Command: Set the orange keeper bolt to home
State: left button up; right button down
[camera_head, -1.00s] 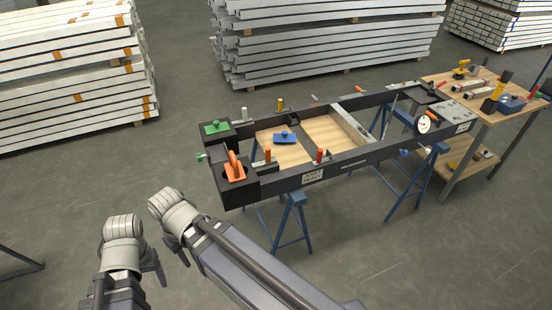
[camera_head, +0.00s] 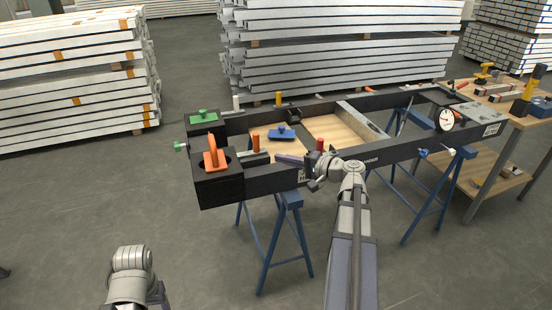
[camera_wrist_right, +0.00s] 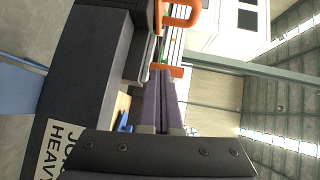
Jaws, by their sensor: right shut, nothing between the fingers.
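The orange keeper bolt (camera_head: 256,142) appears to be the upright orange knob on the left part of the dark frame (camera_head: 330,171). In the right wrist view an orange bar (camera_wrist_right: 168,70), probably this knob, shows just beyond the fingertips. My right gripper (camera_head: 280,158) is shut and empty, pointing left over the frame's near rail, a little right of the knob. Its closed fingers also show in the right wrist view (camera_wrist_right: 160,80). Whether they touch the knob I cannot tell. My left gripper (camera_head: 160,294) is low at the left, mostly cut off by the lower edge.
A larger orange handle (camera_head: 211,153) stands on the frame's left corner block, with a green knobbed piece (camera_head: 203,117) behind it. A red knob (camera_head: 319,145) is close to my right wrist. A blue piece (camera_head: 282,132) lies inside the frame. Blue trestles (camera_head: 292,205) stand below.

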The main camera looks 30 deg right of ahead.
jog(key=s+d+m+t+h+b, duration=0.1)
jog(key=s+d+m+t, duration=0.15)
jog(key=d, duration=0.55)
jog(key=shift+n, duration=0.25)
jog(key=x, duration=1)
jog(key=shift+w+a+r, duration=0.15)
jog(key=shift+w+r, duration=0.1)
jog(key=shift+r, duration=0.05)
pick_arm(q)
jog(key=shift+d+f, duration=0.2)
jog(key=shift+f, duration=0.4)
jog(key=shift+d+f, duration=0.2)
jog(key=shift+f, duration=0.4)
pick_arm(e)
jog(key=shift+w+a, duration=0.3)
jog(key=shift+a, duration=0.35)
jog(key=shift+w+a, duration=0.25)
jog(key=shift+a, duration=0.35)
jog(key=shift+w+a, duration=0.3)
jog(key=shift+a, duration=0.35)
pick_arm(q)
jog(key=shift+d, duration=0.1)
pick_arm(e)
jog(key=shift+w+a, duration=0.2)
jog(key=shift+a, duration=0.8)
jog(key=shift+w+a, duration=0.25)
jog(key=shift+a, duration=0.8)
